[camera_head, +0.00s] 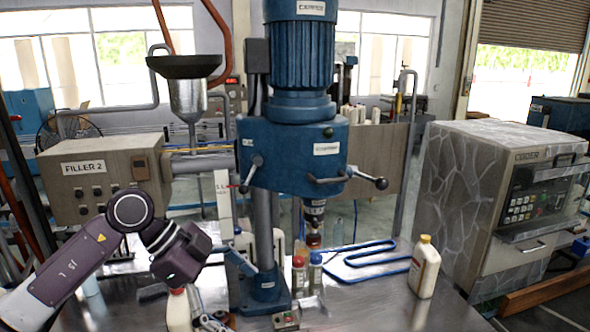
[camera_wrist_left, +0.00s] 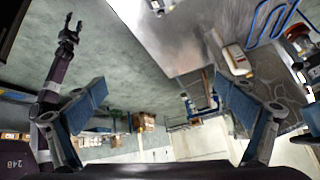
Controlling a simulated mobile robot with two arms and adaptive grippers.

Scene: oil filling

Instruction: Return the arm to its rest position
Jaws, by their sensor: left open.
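My left arm (camera_head: 75,262) is dark purple and comes in from the left in the head view, bent at the elbow. Its gripper (camera_head: 213,321) hangs low at the bottom edge, partly cut off, near a white bottle with a red cap (camera_head: 178,310). In the left wrist view the left gripper (camera_wrist_left: 160,90) has its two blue-padded fingers wide apart with nothing between them. My right arm shows at the left of that view, with its small dark gripper (camera_wrist_left: 70,30) at the top, fingers apart and empty. The right arm is not in the head view.
A blue drill press (camera_head: 292,150) stands on the metal table (camera_head: 365,310). A white bottle with a yellow cap (camera_head: 425,268) stands at the table's right. Two small bottles (camera_head: 306,275) stand by the press base. A filler box (camera_head: 105,182) is at left, a stone-patterned machine (camera_head: 470,210) at right.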

